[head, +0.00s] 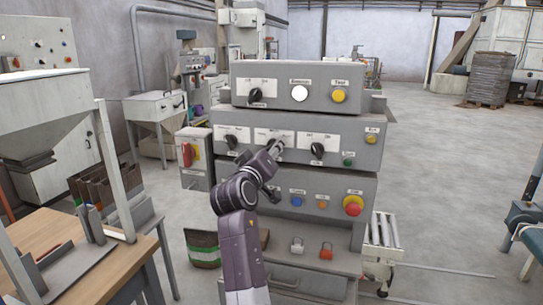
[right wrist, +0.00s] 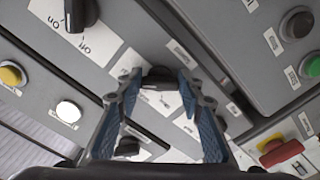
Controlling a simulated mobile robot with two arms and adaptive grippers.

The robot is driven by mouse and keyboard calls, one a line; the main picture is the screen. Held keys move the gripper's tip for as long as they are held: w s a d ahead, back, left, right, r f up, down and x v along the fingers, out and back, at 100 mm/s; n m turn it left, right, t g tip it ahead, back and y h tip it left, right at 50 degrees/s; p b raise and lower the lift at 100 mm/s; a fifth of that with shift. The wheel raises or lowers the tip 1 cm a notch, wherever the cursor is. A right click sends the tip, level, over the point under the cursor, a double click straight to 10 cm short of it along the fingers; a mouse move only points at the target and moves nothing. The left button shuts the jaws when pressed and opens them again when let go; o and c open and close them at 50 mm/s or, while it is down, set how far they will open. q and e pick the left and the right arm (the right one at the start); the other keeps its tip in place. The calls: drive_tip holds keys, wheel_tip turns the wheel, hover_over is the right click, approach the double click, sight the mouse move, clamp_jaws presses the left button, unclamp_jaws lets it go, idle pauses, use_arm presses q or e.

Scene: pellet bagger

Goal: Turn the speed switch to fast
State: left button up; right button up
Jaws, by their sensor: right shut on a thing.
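The grey control cabinet (head: 372,160) stands ahead with three panels. Its middle panel carries three black rotary switches: a left one (head: 232,141), a middle one mostly hidden by my gripper, and a right one (head: 317,150). My right gripper (head: 279,147) reaches the middle switch. In the right wrist view its blue-padded fingers (right wrist: 160,92) are closed around this black knob (right wrist: 158,76), one on each side. The white label around it is partly covered and too small to read, so I cannot tell its setting. My left gripper is not in view.
The top panel has another rotary switch (head: 255,95), a white button (head: 299,93) and a yellow button (head: 339,96). The lower panel has a red emergency button (head: 353,206). A red-handled switch box (head: 194,157) sits at left. A wooden table (head: 128,264) stands at front left.

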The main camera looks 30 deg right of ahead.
drive_tip(key=shift+f, duration=0.15)
idle(0.3)
drive_tip(key=o, duration=1.2)
drive_tip(key=shift+c, duration=0.2)
drive_tip(key=shift+r, duration=0.2)
wheel_tip(320, 180, up, 10)
drive_tip(key=shift+f, duration=0.15)
